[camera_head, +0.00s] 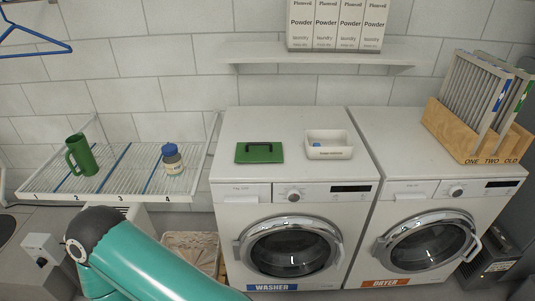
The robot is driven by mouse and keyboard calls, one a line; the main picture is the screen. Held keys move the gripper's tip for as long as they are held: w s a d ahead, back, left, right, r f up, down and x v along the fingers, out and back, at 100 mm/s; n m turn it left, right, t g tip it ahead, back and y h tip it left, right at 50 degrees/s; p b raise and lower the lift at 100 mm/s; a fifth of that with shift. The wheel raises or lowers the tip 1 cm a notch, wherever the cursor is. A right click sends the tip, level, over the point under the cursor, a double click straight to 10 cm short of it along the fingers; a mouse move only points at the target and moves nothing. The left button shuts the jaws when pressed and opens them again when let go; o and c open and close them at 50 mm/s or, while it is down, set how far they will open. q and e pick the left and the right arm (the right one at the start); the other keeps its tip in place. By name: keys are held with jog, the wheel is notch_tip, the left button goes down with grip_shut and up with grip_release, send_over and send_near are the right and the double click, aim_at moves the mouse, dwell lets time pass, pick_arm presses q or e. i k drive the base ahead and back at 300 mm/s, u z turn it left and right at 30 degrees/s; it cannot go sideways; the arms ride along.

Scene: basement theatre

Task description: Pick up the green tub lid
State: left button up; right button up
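The green tub lid (259,153) lies flat on top of the washer (228,122), near its front left part. It is a rectangular green plate with a dark handle across its upper side. Nothing touches it from above. One of my arms shows as a teal link at the bottom left, in front of the washer and below the lid. Neither of my grippers is in the picture.
A white tray (343,154) sits right of the lid. A wooden rack (447,135) with grey panels stands on the dryer (386,123). A wire shelf (112,188) at left holds a green mug (84,160) and a blue-capped jar (173,165). A wall shelf (270,53) carries powder boxes.

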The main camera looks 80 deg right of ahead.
aim_at(245, 152)
jog(key=z, duration=0.8)
jog(key=k, duration=0.1)
jog(key=u, duration=1.05)
jog(key=i, duration=0.1)
jog(key=z, duration=2.2)
jog(key=i, duration=0.9)
jog(key=u, duration=0.2)
jog(key=k, duration=0.7)
jog(key=z, duration=0.25)
jog(key=i, duration=0.8)
jog(key=u, duration=0.15)
